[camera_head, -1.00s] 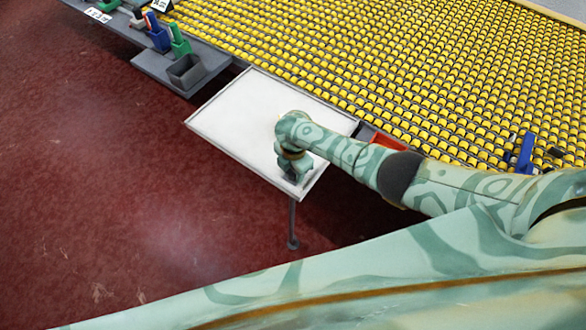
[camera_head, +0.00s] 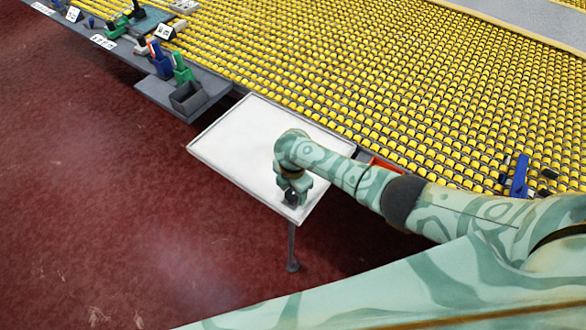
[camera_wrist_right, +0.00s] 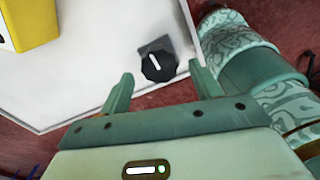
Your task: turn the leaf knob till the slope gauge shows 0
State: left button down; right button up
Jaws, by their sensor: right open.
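The leaf is a white, rimmed panel (camera_head: 235,135) beside the yellow roller bed in the head view. In the right wrist view, the leaf knob (camera_wrist_right: 157,66) is black and round with a white pointer line, on a dark grey mount at the edge of the white surface (camera_wrist_right: 95,75). My right gripper (camera_head: 292,200) is over the near corner of the panel. In the wrist view its open fingers (camera_wrist_right: 161,72) stand on either side of the knob, with gaps visible. I cannot make out a slope gauge reading. My left gripper is not in view.
A yellow block-like thing (camera_wrist_right: 30,22) shows at the wrist view's upper left. A bed of yellow rollers (camera_head: 400,90) lies behind the panel. Bins and tools stand on a grey shelf (camera_head: 150,92) at upper left. A post (camera_head: 292,250) stands under the panel. Red floor is open at left.

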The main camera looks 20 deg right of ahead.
aim_at(293, 194)
notch_tip(293, 194, up, 13)
jog(key=p, duration=0.5)
jog(key=shift+d, duration=0.15)
jog(key=shift+f, duration=0.15)
